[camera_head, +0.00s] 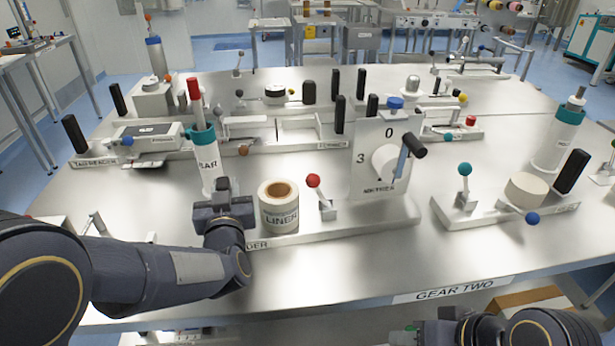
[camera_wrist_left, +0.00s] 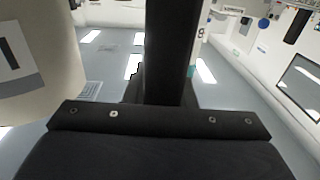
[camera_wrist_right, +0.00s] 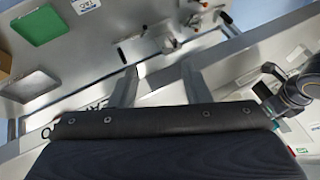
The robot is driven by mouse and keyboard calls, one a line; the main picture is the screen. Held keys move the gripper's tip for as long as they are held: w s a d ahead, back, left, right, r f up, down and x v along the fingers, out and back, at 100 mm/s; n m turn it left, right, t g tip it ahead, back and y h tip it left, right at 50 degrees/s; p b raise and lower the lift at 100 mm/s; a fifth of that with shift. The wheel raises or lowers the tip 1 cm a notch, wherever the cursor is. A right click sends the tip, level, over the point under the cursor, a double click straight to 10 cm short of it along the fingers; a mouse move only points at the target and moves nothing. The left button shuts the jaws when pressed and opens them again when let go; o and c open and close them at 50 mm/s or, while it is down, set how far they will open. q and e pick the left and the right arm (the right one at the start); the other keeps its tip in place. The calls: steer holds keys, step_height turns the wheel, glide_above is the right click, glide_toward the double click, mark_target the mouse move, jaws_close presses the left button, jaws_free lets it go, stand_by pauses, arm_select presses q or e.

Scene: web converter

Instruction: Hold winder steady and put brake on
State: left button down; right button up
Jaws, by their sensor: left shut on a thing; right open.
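The red-knob lever stands between roll and plate, leaning left. My left gripper (camera_head: 224,190) is shut on a black upright handle (camera_wrist_left: 172,45) at the base's left end; the head view mostly hides that handle. My right gripper (camera_wrist_right: 158,85) is open and empty, low at the front.
Right of the winder stands another base (camera_head: 505,207) with a teal-knob lever (camera_head: 464,170), a cream roll and a blue knob. More devices with black handles stand behind. A teal-collared cylinder (camera_head: 203,155) is close behind my left gripper. The front table edge (camera_head: 455,289) reads GEAR TWO.

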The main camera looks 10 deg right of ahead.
steer(key=shift+w, duration=0.15)
steer(key=c, duration=0.4)
steer(key=shift+g+y, duration=0.6)
steer(key=w+r, duration=0.3)
steer(key=w, duration=0.1)
steer(key=shift+d, duration=0.3)
jaws_close()
steer(key=w, duration=0.2)
steer(key=w+r+g, duration=0.1)
steer(key=w, duration=0.2)
steer(key=w+r+n+g, duration=0.1)
steer(key=w, duration=0.2)
steer(key=shift+r, duration=0.15)
steer(key=w+a+r+n+g+h, duration=0.1)
steer(key=w+a+h, duration=0.1)
steer(key=w, duration=0.3)
steer(key=w+a+r+h, duration=0.2)
steer(key=w+a, duration=0.1)
steer(key=w, duration=0.2)
steer(key=w+a+r+m+t+h, duration=0.1)
steer(key=a+r+h, duration=0.3)
steer(key=a, duration=0.4)
steer(key=w+a+r+m+t+h, duration=0.2)
steer(key=a+r, duration=0.3)
steer(key=a, duration=0.4)
steer(key=shift+w+a+r+h, duration=0.15)
steer(key=shift+w+r+h, duration=0.3)
steer(key=shift+h, duration=0.45)
steer(key=shift+f, duration=0.1)
